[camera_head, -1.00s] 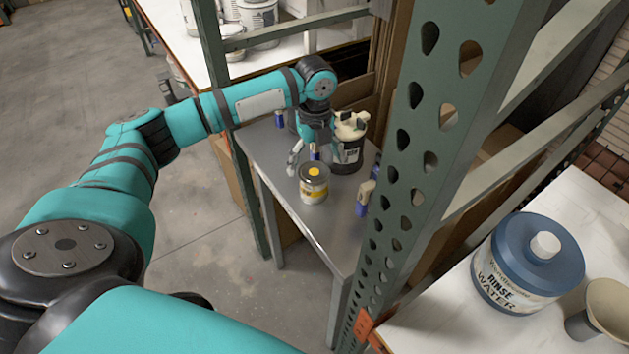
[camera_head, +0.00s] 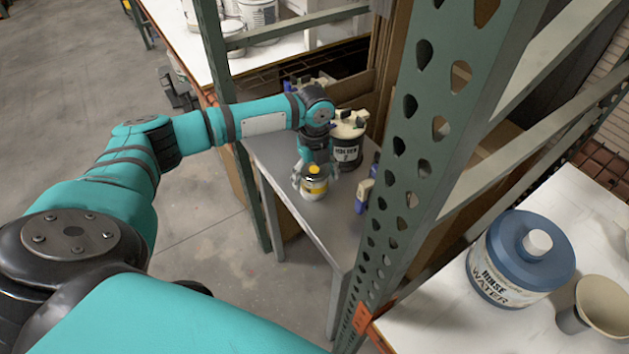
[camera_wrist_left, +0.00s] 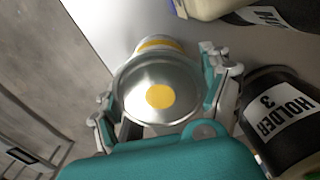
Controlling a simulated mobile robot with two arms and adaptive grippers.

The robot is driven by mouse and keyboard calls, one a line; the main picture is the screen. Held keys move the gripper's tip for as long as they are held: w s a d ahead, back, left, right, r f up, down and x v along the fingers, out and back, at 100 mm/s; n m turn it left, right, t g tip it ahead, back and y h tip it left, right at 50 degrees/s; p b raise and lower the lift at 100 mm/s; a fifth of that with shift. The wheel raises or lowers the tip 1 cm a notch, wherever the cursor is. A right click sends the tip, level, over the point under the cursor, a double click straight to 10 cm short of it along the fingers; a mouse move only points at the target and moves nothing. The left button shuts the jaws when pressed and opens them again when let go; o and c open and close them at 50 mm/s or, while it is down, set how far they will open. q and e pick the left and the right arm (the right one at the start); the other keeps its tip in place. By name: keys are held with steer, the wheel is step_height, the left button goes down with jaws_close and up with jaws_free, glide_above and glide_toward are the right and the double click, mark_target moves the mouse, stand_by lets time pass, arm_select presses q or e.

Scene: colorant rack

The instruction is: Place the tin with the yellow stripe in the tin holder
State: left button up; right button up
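The tin with the yellow stripe (camera_head: 314,189) stands upright on the grey metal table (camera_head: 308,222). Its silver lid with a yellow dot (camera_wrist_left: 158,97) fills the middle of the left wrist view. My left gripper (camera_head: 316,175) is over the tin from above, its fingers on either side. In the wrist view the fingers (camera_wrist_left: 165,108) lie near the lid's rim, apparently spread with a small gap at the right; firm contact is not visible. A black holder with a white label (camera_head: 346,153) stands just behind the tin; a "HOLDER 3" label (camera_wrist_left: 282,118) shows in the wrist view. My right gripper is out of view.
A blue and cream object (camera_head: 364,194) stands on the table right of the tin. A green perforated rack post (camera_head: 420,160) rises close on the right. A rinse water tub (camera_head: 522,260) and a cream cup (camera_head: 603,308) stand on the white surface at right.

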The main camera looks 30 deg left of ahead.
arm_select(q)
steer(key=c, duration=0.7)
steer(key=shift+r, duration=0.15)
